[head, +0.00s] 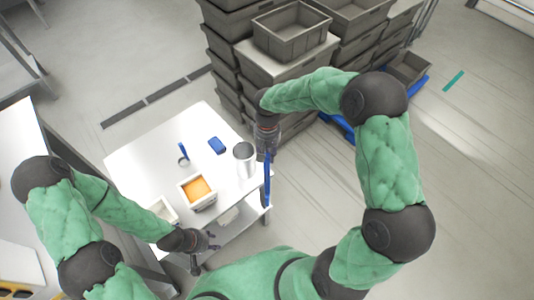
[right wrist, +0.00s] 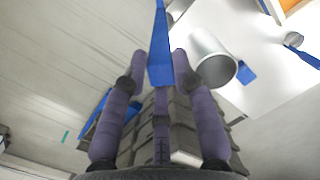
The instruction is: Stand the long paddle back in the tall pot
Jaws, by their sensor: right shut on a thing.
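The long blue paddle (head: 267,183) is in my right gripper (head: 267,154) and hangs roughly upright just right of the table's edge. In the right wrist view the blue paddle (right wrist: 160,52) lies between the fingers of my right gripper (right wrist: 159,68). The tall pot (head: 243,153) is a silver cylinder standing upright near the table's right edge, left of the paddle and apart from it. It also shows in the right wrist view (right wrist: 206,54). My left gripper (head: 207,252) is low by the table's front edge, with its fingers spread and nothing seen between them.
The white table (head: 135,156) also bears a tub with orange contents (head: 197,201), a pale container (head: 162,213), a blue block (head: 217,145) and a small blue-handled thing (head: 183,152). Stacked grey crates (head: 290,41) stand behind it. Open floor lies to the right.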

